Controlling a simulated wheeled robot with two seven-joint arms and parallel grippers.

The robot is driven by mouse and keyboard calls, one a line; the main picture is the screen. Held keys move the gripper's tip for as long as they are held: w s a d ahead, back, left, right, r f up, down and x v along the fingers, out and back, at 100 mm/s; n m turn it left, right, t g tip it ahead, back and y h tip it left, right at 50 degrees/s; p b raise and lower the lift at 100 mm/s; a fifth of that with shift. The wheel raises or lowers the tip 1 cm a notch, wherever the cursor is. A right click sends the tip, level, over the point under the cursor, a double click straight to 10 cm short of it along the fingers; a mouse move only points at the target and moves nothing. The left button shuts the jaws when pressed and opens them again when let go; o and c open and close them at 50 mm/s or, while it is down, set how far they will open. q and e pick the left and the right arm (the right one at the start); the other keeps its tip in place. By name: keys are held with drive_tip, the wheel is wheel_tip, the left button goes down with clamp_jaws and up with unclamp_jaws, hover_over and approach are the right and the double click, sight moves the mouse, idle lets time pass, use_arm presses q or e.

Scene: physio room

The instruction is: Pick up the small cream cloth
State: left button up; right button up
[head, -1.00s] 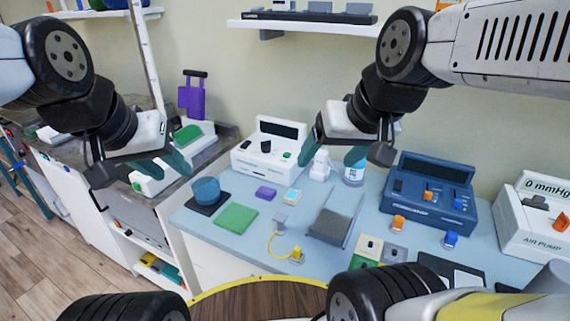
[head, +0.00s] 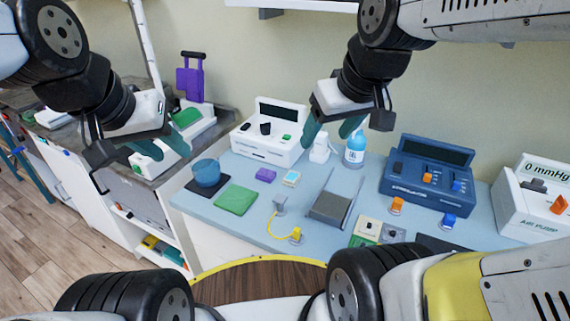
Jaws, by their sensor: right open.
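I cannot clearly make out a cream cloth in the head view. A small flat pale piece with a light blue middle (head: 291,178) lies on the blue table, right of a purple block (head: 265,175); I cannot tell if it is cloth. My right gripper (head: 333,128) is open and empty, hanging in front of the white bottle (head: 320,150) and the blue-labelled bottle (head: 354,150). My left gripper (head: 160,153) is open and empty, in front of a white device with a green top (head: 188,118) on the left counter.
A blue console (head: 428,185) and an air pump (head: 530,215) stand at right. A shelf (head: 295,4) hangs above.

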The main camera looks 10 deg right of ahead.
drive_tip(key=w+f+n+g+h, duration=0.2)
drive_tip(key=w+f+n, duration=0.1)
drive_tip(key=w+n, duration=0.4)
drive_tip(key=n+g, duration=0.4)
drive_tip(key=n, duration=1.5)
approach(292, 176)
drive_tip(key=shift+s+d+f, duration=0.3)
drive_tip(key=shift+s, duration=0.15)
drive_tip(key=shift+f, duration=0.25)
drive_tip(key=f, duration=0.7)
drive_tip(key=shift+w+a+f, duration=0.15)
drive_tip(key=shift+w+f, duration=0.15)
drive_tip(key=shift+f, duration=0.05)
clamp_jaws()
wheel_tip(292, 176, up, 10)
drive_tip(key=c, duration=0.7)
unclamp_jaws()
drive_tip(key=c, duration=0.6)
drive_tip(key=shift+s+a, duration=0.1)
